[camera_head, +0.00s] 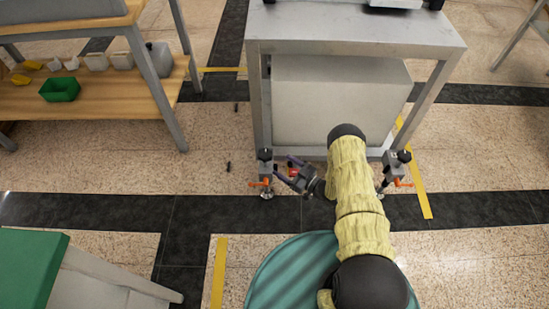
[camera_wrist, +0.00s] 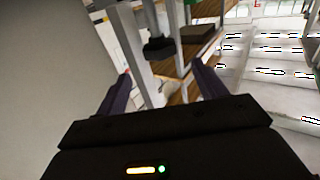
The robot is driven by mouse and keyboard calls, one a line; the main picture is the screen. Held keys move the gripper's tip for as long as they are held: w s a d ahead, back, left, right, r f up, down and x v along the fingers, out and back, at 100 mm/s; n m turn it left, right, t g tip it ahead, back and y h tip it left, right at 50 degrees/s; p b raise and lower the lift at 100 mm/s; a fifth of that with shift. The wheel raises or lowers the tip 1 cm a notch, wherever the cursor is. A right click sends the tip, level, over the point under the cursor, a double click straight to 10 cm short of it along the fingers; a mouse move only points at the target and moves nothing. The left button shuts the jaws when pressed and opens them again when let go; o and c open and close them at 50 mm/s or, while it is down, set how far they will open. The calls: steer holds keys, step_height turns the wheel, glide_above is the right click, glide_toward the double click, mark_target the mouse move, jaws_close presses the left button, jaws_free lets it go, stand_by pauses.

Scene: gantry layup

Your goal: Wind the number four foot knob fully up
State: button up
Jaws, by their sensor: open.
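A grey machine stand (camera_head: 350,46) has adjustable feet at its two near legs. The left foot has a black knob (camera_head: 265,154) above an orange-red lever (camera_head: 260,184) and a round metal pad. The right foot has a similar black knob (camera_head: 404,156), partly beside my arm. No number is readable on either. My gripper (camera_head: 285,168) is open and empty, just right of the left foot, fingers pointing towards it. In the wrist view a black knob (camera_wrist: 159,48) on a post shows ahead, between and beyond the open fingertips (camera_wrist: 162,73); I see no contact.
A wooden shelf bench (camera_head: 90,95) with a green bin (camera_head: 60,89) stands at left. A green-topped table (camera_head: 30,265) is at the near left. Small dark pieces (camera_head: 228,167) lie on the floor left of the stand. The floor between bench and stand is otherwise clear.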

steer(key=v, duration=0.5)
steer(key=shift+s+d+p, duration=0.15)
steer(key=shift+d+p, duration=0.05)
steer(key=shift+p, duration=0.2)
steer(key=w+d+r+m+h, duration=0.1)
steer(key=w+d+r+h, duration=0.25)
steer(key=w+r, duration=0.3)
steer(key=w+d+r+m+h, duration=0.1)
steer(key=w+d+r+h, duration=0.1)
steer(key=w+r+h, duration=0.5)
steer(key=s+d+r+m+g+h, duration=0.1)
steer(key=s+r+m+g+h, duration=0.15)
steer(key=s+r, duration=0.45)
steer(key=s+d+r+m+g+h, duration=0.1)
steer(key=s+r+m+g, duration=0.2)
steer(key=r, duration=0.7)
steer(key=s+a+r+m+g, duration=0.1)
steer(key=s+r, duration=0.3)
steer(key=s, duration=0.6)
steer(key=s+a+r+m+g, duration=0.15)
steer(key=s+r, duration=0.35)
steer(key=s, duration=0.6)
step_height(320, 180, up, 31)
steer(key=p, duration=3.2)
steer(key=shift+w, duration=0.35)
